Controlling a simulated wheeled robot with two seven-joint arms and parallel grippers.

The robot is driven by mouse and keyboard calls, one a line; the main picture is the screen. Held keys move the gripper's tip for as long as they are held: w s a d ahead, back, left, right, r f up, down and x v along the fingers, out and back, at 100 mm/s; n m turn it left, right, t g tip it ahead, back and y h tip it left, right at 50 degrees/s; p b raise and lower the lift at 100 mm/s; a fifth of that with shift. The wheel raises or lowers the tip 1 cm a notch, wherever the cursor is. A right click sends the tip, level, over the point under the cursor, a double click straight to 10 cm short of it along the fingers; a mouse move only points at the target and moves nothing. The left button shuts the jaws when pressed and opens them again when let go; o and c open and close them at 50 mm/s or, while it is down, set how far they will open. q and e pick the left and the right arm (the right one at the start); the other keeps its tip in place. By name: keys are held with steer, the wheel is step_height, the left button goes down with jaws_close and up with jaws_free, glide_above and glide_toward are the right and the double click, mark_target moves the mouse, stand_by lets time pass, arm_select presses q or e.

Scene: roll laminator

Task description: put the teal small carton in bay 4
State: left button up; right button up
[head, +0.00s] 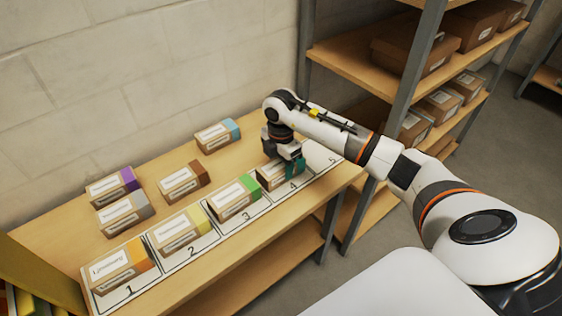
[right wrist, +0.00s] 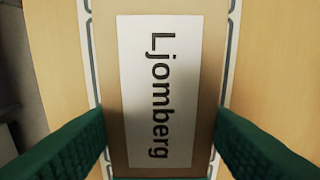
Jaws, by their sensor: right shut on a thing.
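The teal small carton (head: 271,178) is a brown box with a white label and a teal end. It is at bay 4 (head: 306,182) on the table, partly hidden by my right gripper (head: 291,165). The gripper is shut on it from above. In the right wrist view, the carton's label (right wrist: 160,90) reads "Ljomberg", and green fingers flank it. My left gripper is not in view.
Bays 1 to 3 hold cartons with orange (head: 119,266), yellow (head: 183,229) and green (head: 235,198) ends. Bay 5 (head: 324,157) looks empty. Several other cartons stand behind, including a blue-ended one (head: 216,136). A shelf rack (head: 340,52) with boxes stands at the right.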

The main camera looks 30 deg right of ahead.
steer(key=o, duration=1.2)
steer(key=shift+r, duration=0.1)
steer(key=shift+c, duration=0.2)
steer(key=shift+o, duration=0.7)
step_height(320, 180, up, 12)
steer(key=b, duration=0.1)
